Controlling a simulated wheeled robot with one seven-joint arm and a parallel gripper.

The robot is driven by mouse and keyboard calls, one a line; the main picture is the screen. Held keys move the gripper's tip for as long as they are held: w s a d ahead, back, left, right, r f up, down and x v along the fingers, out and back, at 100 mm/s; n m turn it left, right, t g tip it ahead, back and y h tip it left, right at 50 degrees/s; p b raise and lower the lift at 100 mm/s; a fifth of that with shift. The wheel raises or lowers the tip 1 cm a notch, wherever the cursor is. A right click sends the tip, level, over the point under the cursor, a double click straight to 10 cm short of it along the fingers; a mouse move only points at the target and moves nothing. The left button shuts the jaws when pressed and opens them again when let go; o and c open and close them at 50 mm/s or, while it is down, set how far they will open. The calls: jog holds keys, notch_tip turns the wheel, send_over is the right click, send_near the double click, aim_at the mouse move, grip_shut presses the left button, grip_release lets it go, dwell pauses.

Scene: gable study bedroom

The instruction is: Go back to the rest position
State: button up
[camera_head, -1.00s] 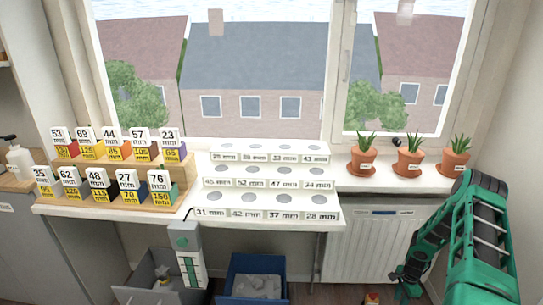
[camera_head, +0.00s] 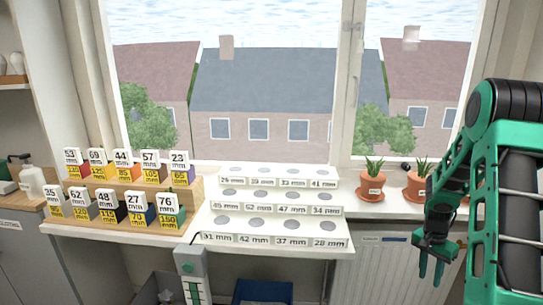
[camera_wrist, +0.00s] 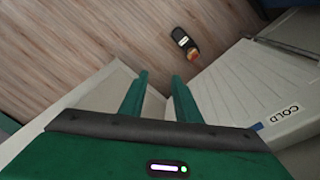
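My gripper (camera_head: 432,268) hangs at the right in the head view, fingers pointing down, in front of the white radiator and below the potted plants. In the wrist view my gripper (camera_wrist: 158,88) shows two green fingers apart with nothing between them. Beyond the fingertips are the wood floor (camera_wrist: 90,45) and a small dark object with an orange-red end (camera_wrist: 186,42) lying on it.
A stepped white rack (camera_head: 275,222) and labelled blocks on a wooden stand (camera_head: 190,200) fill the sill. Potted plants (camera_head: 372,186) stand right of them. A blue bin (camera_head: 263,292) and grey bin (camera_head: 150,290) are below. The radiator (camera_head: 375,268) is behind my gripper.

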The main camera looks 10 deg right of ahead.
jog(key=s+a+r+n, duration=0.3)
jog(key=s+a+r, duration=0.4)
jog(key=s+r, duration=0.3)
jog(key=s+a+r+n, duration=0.2)
jog(key=s+a+r, duration=0.55)
jog(key=r, duration=0.45)
jog(key=s+a+r+n+t+y, duration=0.1)
jog(key=s+a+n, duration=0.1)
jog(key=s+a, duration=0.4)
jog(key=s, duration=0.3)
jog(key=shift+a+n+y, duration=0.3)
jog(key=shift+y, duration=0.1)
